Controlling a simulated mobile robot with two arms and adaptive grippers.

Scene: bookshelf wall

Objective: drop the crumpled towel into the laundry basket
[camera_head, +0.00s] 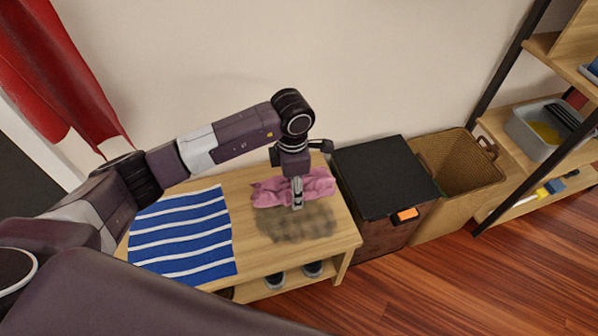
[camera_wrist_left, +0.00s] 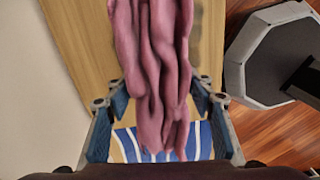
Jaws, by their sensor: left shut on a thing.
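The crumpled pink towel (camera_head: 318,184) is at the right end of the wooden bench in the head view. My left gripper (camera_head: 297,196) points down at it and is shut on it. In the left wrist view the towel (camera_wrist_left: 152,75) runs in folds between the two blue-padded fingers (camera_wrist_left: 160,105). I cannot tell whether it is clear of the bench top. An open woven basket (camera_head: 428,222), which looks like the laundry basket, stands on the floor at the right against the wall. My right gripper is not in view.
A dark lidded box (camera_head: 375,180) with an orange tag stands between the bench (camera_head: 345,232) and the basket. A blue-and-white striped cloth (camera_head: 185,240) lies on the bench. A dark fuzzy patch (camera_head: 295,226) is beside the towel. A shelf unit (camera_head: 500,125) stands at the far right.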

